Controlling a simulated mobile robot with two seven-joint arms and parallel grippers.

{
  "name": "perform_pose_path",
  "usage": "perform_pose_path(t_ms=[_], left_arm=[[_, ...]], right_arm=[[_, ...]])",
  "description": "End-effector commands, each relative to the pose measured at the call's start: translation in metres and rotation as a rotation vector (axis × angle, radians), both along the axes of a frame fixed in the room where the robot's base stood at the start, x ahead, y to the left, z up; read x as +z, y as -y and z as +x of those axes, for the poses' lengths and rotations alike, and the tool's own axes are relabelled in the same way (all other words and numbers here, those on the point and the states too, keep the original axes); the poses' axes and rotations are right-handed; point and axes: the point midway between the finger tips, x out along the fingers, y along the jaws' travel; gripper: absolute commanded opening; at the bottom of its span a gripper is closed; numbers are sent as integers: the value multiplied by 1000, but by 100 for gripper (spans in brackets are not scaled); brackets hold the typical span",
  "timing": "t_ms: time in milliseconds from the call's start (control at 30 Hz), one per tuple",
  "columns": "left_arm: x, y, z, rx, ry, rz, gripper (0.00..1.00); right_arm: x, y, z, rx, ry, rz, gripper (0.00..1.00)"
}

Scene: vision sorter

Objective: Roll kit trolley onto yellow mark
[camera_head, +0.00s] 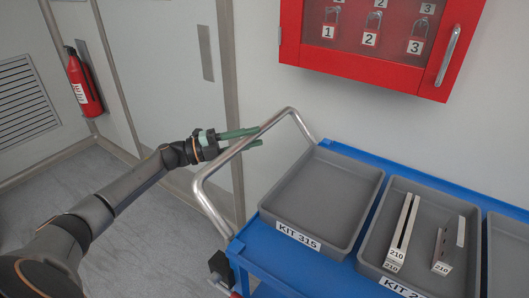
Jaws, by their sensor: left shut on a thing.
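The kit trolley (243,248) is blue, with a curved metal push handle (213,211) at its left end. My left gripper (258,137) is at the upper part of the handle, its green fingers shut on the handle's bar. Grey trays stand on the trolley top. The tray labelled KIT 315 (284,207) is empty, and the tray beside it (371,245) holds metal parts marked 210 (402,232). A further tray at the right edge is cut off. The yellow mark is not in view. My right gripper is not in view.
A red cabinet (363,66) with numbered padlocks hangs on the wall above the trolley. A fire extinguisher (84,85) hangs on the wall at the upper left. Grey floor (150,235) is clear left of the trolley. Wall panels stand close behind the handle.

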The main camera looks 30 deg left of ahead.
Motion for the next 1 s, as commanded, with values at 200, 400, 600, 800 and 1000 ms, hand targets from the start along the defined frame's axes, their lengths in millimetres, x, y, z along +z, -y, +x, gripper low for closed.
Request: perform_pose_path(t_ms=[200,400,600,800,1000], left_arm=[[-3,-24,1,1,1,0,0],[-1,-35,1,-2,1,1,0],[0,-38,1,-4,1,0,0],[0,-37,1,-5,1,0,0],[0,-37,1,-5,1,0,43]], right_arm=[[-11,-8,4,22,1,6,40],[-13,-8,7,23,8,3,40],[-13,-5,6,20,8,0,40],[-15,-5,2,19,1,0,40],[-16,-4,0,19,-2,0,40]])
